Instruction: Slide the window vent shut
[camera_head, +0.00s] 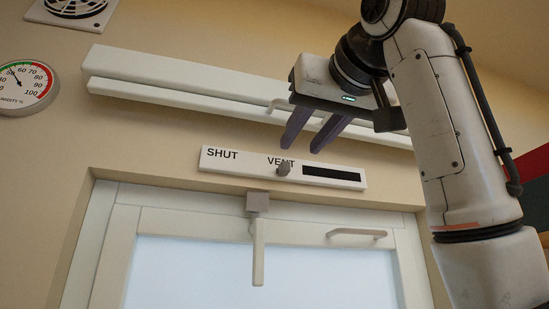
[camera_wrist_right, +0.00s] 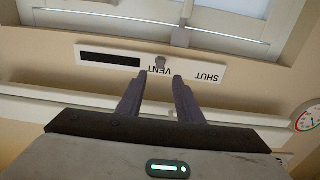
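The window vent (camera_head: 220,167) is a white strip above the window frame, marked SHUT at its left and VENT near its middle, with a dark slot showing at its right. A small grey knob (camera_head: 283,169) sits on the strip at the word VENT, beside the slot's left end. My right gripper (camera_head: 301,147) is open and empty, its two dark fingers pointing down just above the knob. In the right wrist view the knob (camera_wrist_right: 160,63) appears just beyond and between the parted fingertips, not clasped. My left gripper is not in view.
A white rail (camera_head: 170,75) with a small handle runs along the wall above the strip. Below are the window frame (camera_head: 180,225), a hanging lever (camera_head: 258,250) and a handle (camera_head: 356,234).

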